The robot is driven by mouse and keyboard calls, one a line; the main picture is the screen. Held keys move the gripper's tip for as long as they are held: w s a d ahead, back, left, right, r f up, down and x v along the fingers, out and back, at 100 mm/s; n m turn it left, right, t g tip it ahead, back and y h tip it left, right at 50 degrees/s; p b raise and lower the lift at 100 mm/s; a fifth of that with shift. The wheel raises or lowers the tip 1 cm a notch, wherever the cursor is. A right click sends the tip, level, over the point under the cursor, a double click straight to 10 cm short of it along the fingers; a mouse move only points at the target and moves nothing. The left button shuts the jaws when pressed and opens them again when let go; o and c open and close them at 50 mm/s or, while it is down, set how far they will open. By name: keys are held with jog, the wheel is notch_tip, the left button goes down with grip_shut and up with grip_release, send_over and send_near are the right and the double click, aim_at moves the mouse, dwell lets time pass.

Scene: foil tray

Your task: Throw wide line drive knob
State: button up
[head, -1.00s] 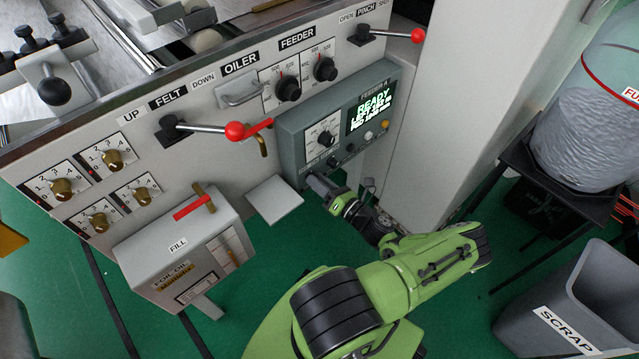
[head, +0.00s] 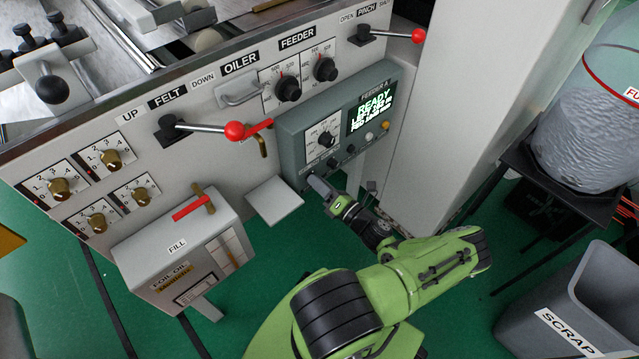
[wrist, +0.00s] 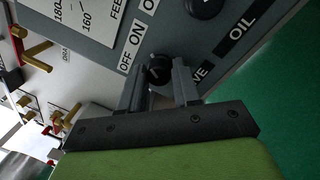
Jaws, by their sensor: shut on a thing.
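A small black knob (wrist: 158,70) with a pale mark sits on the grey feeder panel (head: 290,140), beside OFF and ON labels in the wrist view. A partly covered label ending in "NE" (wrist: 201,72) is beside it. My gripper (wrist: 158,82) is shut on this knob, one finger on each side. In the head view my gripper (head: 314,184) is at the panel's lower left corner, where the hand hides the knob. The mark is too small to tell exactly where it points.
Another black knob (head: 333,162) is close on the right along the panel's lower edge. A red-ended felt lever (head: 235,131) and a foil oil box (head: 185,250) are to the left. A scrap bin (head: 565,310) stands at the right. Green floor is open below.

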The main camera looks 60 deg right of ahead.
jog(key=o, duration=1.1)
jog(key=shift+c, duration=0.2)
jog(key=s+a+f+p, duration=0.1)
jog(key=s+a+f, duration=0.1)
jog(key=s, duration=1.3)
jog(key=shift+s+a, duration=0.2)
jog(key=shift+s, duration=0.05)
